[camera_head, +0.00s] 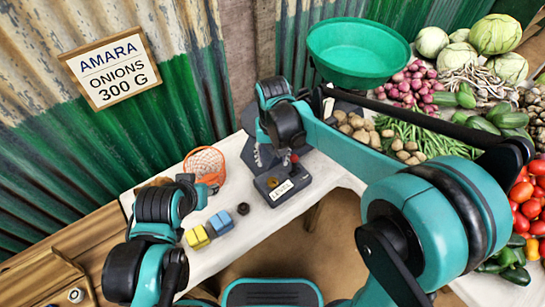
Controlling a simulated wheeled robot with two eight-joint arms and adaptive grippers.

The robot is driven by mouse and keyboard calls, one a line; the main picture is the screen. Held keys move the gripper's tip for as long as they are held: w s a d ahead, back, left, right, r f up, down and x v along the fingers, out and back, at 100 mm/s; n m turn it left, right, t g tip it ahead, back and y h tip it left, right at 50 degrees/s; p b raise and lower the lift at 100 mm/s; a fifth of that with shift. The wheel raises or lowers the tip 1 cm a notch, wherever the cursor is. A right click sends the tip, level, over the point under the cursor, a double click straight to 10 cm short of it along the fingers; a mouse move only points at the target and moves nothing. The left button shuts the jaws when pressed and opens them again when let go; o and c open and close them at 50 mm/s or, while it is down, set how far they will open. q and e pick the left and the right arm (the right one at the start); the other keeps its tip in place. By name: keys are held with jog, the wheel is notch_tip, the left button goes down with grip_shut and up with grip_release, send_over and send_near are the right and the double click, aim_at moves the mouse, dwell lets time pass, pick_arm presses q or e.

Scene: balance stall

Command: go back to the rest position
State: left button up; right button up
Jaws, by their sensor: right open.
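My right arm reaches in from the right, over the far part of the white table. My left arm is folded at the lower left, over the table's left part.
An orange mesh basket (205,164), yellow block (197,237), blue block (220,223) and dark nut (243,208) are on the white table. A sign (110,68) reads "AMARA ONIONS 300 G". Tomatoes (530,205) lie at right.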

jog(key=s+d+r+t, duration=0.2)
jog(key=s+d, duration=0.4)
jog(key=d, duration=0.3)
jog(key=s+d+r+t, duration=0.2)
jog(key=s+d+t, duration=0.3)
jog(key=d, duration=0.3)
jog(key=shift+s+d+r+m, duration=0.3)
jog(key=shift+s+d+r, duration=0.1)
jog(key=shift+s, duration=0.5)
dwell(1.1)
